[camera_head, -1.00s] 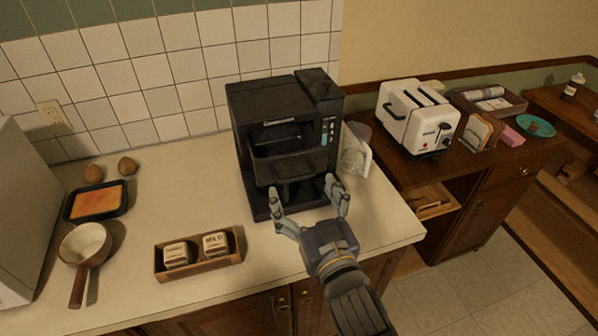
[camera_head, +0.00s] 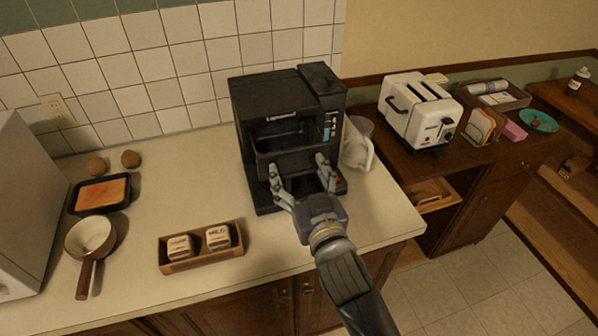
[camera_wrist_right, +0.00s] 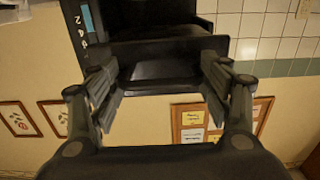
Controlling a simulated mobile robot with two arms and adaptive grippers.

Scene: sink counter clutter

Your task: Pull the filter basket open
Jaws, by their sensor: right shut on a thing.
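The black coffee maker (camera_head: 272,97) stands on the counter against the tiled wall. Its filter basket (camera_head: 286,157) is the dark front part below the upper opening. My right gripper (camera_head: 298,168) is at the basket's front, with one finger on each side, shut on it. In the right wrist view the fingers (camera_wrist_right: 160,76) flank the black basket front (camera_wrist_right: 155,50). How far out the basket sits is hard to tell, dark on dark. My left gripper is not in view.
A clear jug (camera_head: 357,146) stands close to the coffee maker's right side. A wooden box (camera_head: 203,259) with two labelled cartons is at the front left. A pan (camera_head: 90,236) and a tray (camera_head: 101,194) lie further left. A white toaster (camera_head: 418,112) is on the right-hand counter.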

